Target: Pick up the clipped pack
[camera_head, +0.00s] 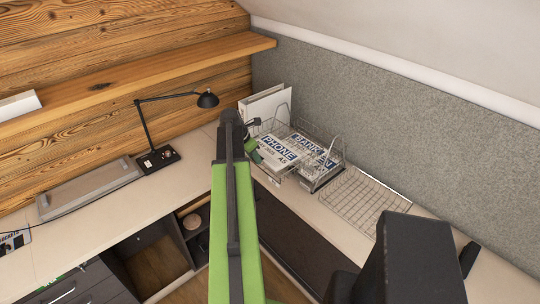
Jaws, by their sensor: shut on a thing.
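My green and black arm reaches across to the wire trays in the back corner of the desk. My gripper (255,146) is small and partly hidden behind the arm's end. It is shut at the left edge of a printed pack marked PHONE (279,150), which looks like the clipped pack. The pack lies in or just over the left wire tray (277,177). No clip can be made out, and the exact grip is hidden.
Another printed pack marked BANK (318,152) lies in the tray to the right. An empty wire tray (365,200) sits further right. A white binder (265,104) stands behind. A black desk lamp (158,158) is left. A wooden shelf (130,82) overhangs the desk.

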